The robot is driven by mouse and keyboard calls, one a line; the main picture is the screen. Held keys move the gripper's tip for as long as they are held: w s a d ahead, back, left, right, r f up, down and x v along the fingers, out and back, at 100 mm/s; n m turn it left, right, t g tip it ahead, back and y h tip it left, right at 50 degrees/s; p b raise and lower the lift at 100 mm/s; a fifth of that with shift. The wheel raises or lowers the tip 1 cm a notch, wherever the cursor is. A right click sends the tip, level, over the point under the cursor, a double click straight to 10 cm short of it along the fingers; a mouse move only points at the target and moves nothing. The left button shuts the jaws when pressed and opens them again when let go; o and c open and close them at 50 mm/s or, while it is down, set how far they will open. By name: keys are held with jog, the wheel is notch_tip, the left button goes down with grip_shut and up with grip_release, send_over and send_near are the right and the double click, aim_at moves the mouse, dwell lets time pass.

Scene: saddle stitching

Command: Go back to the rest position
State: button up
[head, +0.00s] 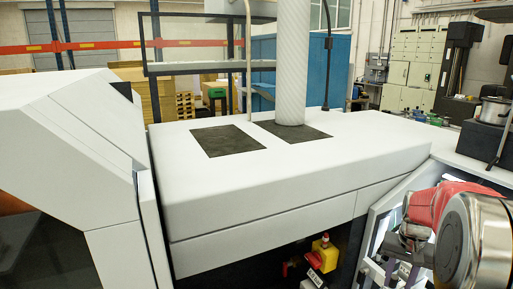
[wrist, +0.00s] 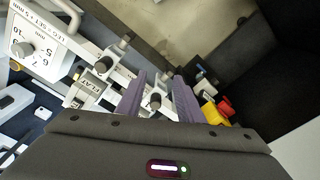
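My gripper (wrist: 160,92) is open, with its two purple-grey fingers apart and nothing held between them. In the wrist view a dark knob (wrist: 155,101) on a pale rail shows in the gap between the fingers; whether a finger touches it I cannot tell. In the head view my arm comes in at the lower right, and the purple fingers (head: 402,276) show partly at the bottom edge, over the machine's opening. A block marked FLAT (wrist: 88,90) is left of the fingers in the wrist view.
A dial plate (wrist: 40,45) with a handle is at upper left in the wrist view. A yellow and red switch (head: 325,254) sits below the white machine cover (head: 270,190). A grey duct (head: 292,65) rises from the cover. A pot (head: 494,110) stands at far right.

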jog(key=s+a+r+n+t, duration=0.1)
jog(key=s+a+r, duration=0.3)
jog(key=a, duration=0.5)
jog(key=s+a+r+n+t, duration=0.2)
jog(key=s+a+r+n, duration=0.2)
jog(key=s+a, duration=0.4)
jog(key=s+a+r+n+t, duration=0.2)
jog(key=s+a+r, duration=0.2)
jog(key=a, duration=0.8)
jog(key=shift+s+n+y, duration=0.3)
jog(key=shift+s, duration=0.7)
jog(key=shift+a, duration=0.1)
